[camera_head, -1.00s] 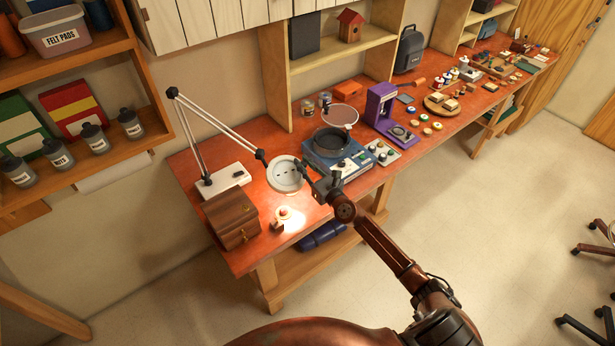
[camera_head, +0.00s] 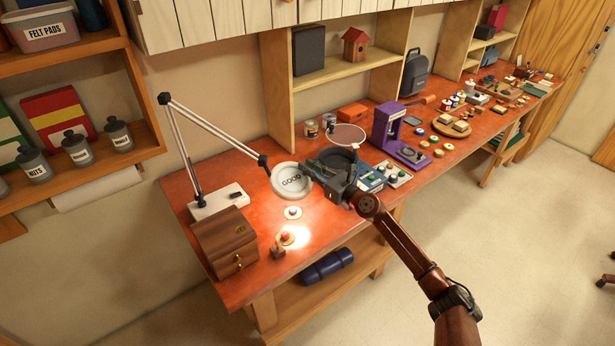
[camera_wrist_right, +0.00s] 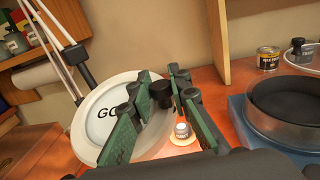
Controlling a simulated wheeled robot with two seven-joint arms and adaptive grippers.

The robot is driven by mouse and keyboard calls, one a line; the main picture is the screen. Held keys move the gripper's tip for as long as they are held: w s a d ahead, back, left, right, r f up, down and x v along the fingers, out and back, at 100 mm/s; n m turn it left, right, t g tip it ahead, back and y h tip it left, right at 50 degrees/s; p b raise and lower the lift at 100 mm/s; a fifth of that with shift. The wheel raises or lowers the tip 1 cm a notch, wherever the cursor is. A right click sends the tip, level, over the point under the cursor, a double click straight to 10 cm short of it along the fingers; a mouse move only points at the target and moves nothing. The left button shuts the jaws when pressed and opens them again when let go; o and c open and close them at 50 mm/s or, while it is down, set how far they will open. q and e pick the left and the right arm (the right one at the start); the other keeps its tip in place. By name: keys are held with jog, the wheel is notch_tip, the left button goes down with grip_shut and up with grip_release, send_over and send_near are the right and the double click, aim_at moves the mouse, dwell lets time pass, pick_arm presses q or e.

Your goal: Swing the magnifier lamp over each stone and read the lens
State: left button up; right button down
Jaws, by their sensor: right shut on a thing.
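The magnifier lamp stands on a white base (camera_head: 220,201) with a jointed arm. Its round white head (camera_head: 290,180) hangs over the bench, and its lens reads "GOOD". In the right wrist view the head (camera_wrist_right: 90,140) is close and tilted, with "GO" showing and the rest hidden by a finger. My right gripper (camera_head: 320,174) is shut on a dark knob (camera_wrist_right: 161,94) at the head's edge. A stone on a pale disc (camera_head: 292,212) lies just in front of the head; another disc with a reddish stone (camera_head: 286,238) lies nearer the bench edge, brightly lit. My left gripper is not in view.
A wooden box (camera_head: 225,240) stands left of the stones, and a small wooden piece (camera_head: 277,252) lies by the front disc. A blue machine with a dark pan (camera_head: 338,158) is close behind my right gripper. A purple device (camera_head: 388,130) stands farther right.

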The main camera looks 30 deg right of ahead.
jog(key=shift+w+f, duration=0.1)
jog(key=shift+f, duration=0.05)
jog(key=c, duration=1.8)
grip_release()
jog(key=shift+o, duration=0.2)
jog(key=shift+s+d, duration=0.25)
jog(key=shift+s, duration=0.25)
jog(key=v, duration=1.1)
jog(key=shift+a, duration=0.1)
